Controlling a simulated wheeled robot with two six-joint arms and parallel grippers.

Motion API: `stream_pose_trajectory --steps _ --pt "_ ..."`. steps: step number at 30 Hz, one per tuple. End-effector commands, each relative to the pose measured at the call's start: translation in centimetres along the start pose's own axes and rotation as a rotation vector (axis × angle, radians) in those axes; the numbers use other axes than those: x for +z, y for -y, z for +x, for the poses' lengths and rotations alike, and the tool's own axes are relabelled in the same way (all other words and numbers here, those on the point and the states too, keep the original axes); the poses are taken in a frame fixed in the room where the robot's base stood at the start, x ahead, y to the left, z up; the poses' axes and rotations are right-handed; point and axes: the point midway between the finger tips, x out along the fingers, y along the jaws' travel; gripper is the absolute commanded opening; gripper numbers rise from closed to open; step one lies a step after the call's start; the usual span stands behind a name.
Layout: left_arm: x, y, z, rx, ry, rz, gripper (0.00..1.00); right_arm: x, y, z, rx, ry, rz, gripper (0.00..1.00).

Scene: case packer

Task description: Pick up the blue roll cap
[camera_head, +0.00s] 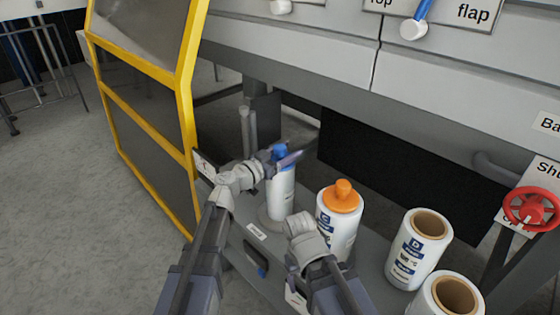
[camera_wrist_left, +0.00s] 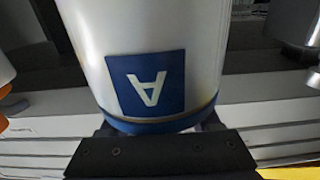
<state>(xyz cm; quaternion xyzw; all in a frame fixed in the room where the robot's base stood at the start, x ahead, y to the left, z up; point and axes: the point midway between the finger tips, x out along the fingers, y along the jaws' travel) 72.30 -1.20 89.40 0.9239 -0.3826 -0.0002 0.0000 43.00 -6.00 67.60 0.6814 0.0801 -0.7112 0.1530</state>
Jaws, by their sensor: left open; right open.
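The blue roll cap (camera_head: 281,149) sits on top of a white roll (camera_head: 281,196) standing upright on the grey shelf. My left gripper (camera_head: 284,160) is open at the cap, its fingers partly hiding it. Whether they touch it, I cannot tell. In the left wrist view the roll (camera_wrist_left: 150,30) appears upside down with a dark blue label marked A, and the blue cap's edge (camera_wrist_left: 160,126) lies just above the dark gripper body (camera_wrist_left: 160,155). My right gripper (camera_head: 303,228) is open and empty lower down, in front of the orange-capped roll. Its fingertips are hard to make out.
An orange-capped roll (camera_head: 340,225) stands to the right of the blue-capped one. Uncapped rolls (camera_head: 416,250) stand further right. A yellow-framed guard (camera_head: 187,120) is at the left, the machine's grey panel (camera_head: 300,75) overhangs behind, and a red handwheel (camera_head: 531,209) is at right.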

Motion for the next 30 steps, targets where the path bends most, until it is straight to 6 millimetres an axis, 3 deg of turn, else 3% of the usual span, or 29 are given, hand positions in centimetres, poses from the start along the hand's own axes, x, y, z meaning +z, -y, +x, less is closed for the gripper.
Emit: stream_pose_trajectory --steps 5,21,30 --pt "0.00 -0.03 -0.07 0.000 0.000 0.000 0.61 0.00 0.00 0.00 0.000 0.000 0.000 0.74" --pt "0.00 -0.03 -0.09 0.000 0.000 0.000 0.01 0.00 0.00 0.00 0.000 0.000 0.000 0.74" --pt "-0.01 -0.03 -0.09 0.000 0.000 0.000 0.00 0.00 0.00 -0.01 0.000 0.000 0.000 0.74"
